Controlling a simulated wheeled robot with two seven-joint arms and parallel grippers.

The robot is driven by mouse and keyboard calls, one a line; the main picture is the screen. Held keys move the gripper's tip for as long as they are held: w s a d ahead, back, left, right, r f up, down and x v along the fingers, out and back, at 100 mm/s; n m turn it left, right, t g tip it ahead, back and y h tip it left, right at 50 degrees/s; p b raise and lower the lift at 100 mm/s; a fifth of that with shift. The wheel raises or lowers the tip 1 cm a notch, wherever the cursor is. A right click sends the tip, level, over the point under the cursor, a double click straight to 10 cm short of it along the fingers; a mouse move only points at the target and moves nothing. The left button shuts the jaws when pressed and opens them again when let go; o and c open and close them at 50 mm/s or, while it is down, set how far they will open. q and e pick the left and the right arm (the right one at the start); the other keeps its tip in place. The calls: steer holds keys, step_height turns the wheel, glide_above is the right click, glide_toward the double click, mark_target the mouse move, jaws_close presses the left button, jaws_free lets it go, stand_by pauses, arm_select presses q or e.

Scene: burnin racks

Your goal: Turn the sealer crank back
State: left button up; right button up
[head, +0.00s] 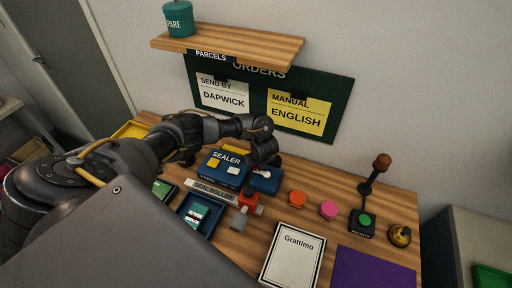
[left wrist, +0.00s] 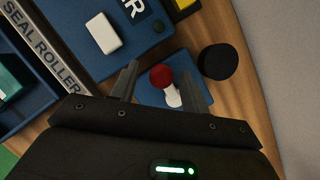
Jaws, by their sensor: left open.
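The sealer (head: 222,168) is a blue box with its name on top, at the middle of the wooden table; part of it shows in the left wrist view (left wrist: 120,45). A small blue base (head: 266,182) sits at its right side. In the left wrist view, a crank with a red ball knob (left wrist: 161,76) and a white arm (left wrist: 172,97) stands on that base. My left gripper (head: 264,160) is above the base, and its open fingers (left wrist: 163,82) lie on either side of the knob. I cannot tell whether they touch it. My right gripper is not in view.
A seal roller label strip (head: 212,191) and a blue tray (head: 183,211) lie near the sealer. A black round object (left wrist: 218,62) stands close beside the right finger. Orange (head: 297,199) and pink (head: 328,210) discs and a lever (head: 373,180) are to the right. A shelf (head: 230,45) hangs above.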

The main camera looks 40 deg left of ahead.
arm_select(q)
steer(key=shift+d+r, duration=0.25)
steer(key=shift+r, duration=0.2)
steer(key=v, duration=0.9)
steer(key=shift+s+r, duration=0.15)
steer(key=shift+r, duration=0.2)
steer(key=shift+d, duration=0.1)
